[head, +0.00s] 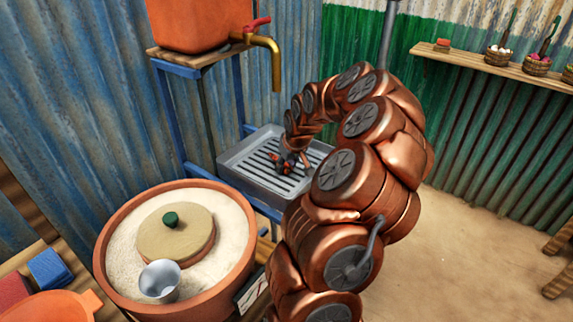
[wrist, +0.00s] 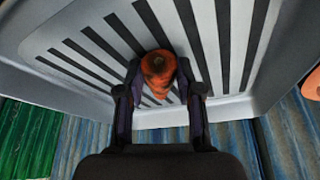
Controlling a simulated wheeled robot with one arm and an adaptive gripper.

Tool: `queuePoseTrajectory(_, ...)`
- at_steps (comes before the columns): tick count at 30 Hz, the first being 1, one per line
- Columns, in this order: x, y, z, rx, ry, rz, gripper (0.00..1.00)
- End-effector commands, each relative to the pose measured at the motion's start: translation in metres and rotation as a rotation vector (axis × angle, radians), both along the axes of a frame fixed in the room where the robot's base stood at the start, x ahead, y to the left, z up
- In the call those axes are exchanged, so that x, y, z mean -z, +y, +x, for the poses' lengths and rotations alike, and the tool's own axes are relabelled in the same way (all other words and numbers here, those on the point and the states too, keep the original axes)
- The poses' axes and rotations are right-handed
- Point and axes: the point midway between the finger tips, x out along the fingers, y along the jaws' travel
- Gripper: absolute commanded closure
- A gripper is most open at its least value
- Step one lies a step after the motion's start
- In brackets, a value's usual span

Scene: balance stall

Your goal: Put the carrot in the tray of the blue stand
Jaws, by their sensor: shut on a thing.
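The carrot (wrist: 158,68) is between the two fingers of my gripper (wrist: 160,88) in the wrist view, its blunt round end facing the camera. My gripper is shut on it. The grey slotted tray (head: 243,177) of the blue stand (head: 242,108) lies directly behind the carrot, and it fills much of the wrist view (wrist: 62,42). In the head view my gripper (head: 287,163) is over the middle of the tray, inside its rim. The carrot is small and hard to make out there. I cannot tell whether it touches the tray floor.
An orange container (head: 198,22) with a brass tap (head: 272,55) stands on the shelf above the tray. A large clay pot (head: 112,262) with a lid (head: 176,238) and metal cup (head: 160,279) is at front left. Corrugated walls stand behind. Sandy floor is open at right.

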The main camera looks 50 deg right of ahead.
Motion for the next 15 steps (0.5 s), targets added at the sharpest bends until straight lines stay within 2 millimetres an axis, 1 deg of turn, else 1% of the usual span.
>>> queuePoseTrajectory(2, 0.0034, -0.0001, -0.0001, 0.0, 0.0, 0.0, 0.99)
queuePoseTrajectory(3, 0.0034, -0.0001, -0.0001, 0.0, 0.0, 0.0, 0.63)
queuePoseTrajectory(10, 0.002, -0.0001, 0.0, 0.0, 0.0, 0.0, 0.4)
queuePoseTrajectory(15, 0.002, -0.0001, 0.0, 0.0, 0.0, 0.0, 0.39)
